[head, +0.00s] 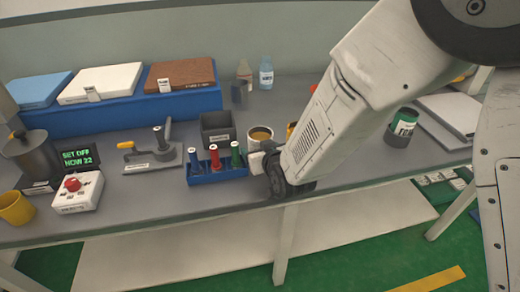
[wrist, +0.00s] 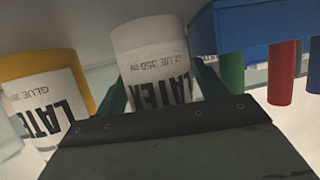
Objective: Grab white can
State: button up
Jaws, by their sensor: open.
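The white can (wrist: 152,50) with a "LATEX" glue label shows upside down in the middle of the wrist view. In the head view the white can (head: 256,163) is a small pale shape at the table's front edge, right of the blue rack, partly hidden by my gripper. My gripper (wrist: 162,88) is open, with one dark finger on each side of the can's label. Its jaws look clear of a firm hold; contact cannot be told. In the head view my gripper (head: 272,172) is low at the front edge, mostly hidden by my wrist.
A yellow-and-white LATEX can (wrist: 45,90) stands close beside the white can. The blue rack (head: 218,175) with blue, red and green bottles is close on the other side.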

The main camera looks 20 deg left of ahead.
jog(key=c, duration=1)
jog(key=shift+r, duration=0.2)
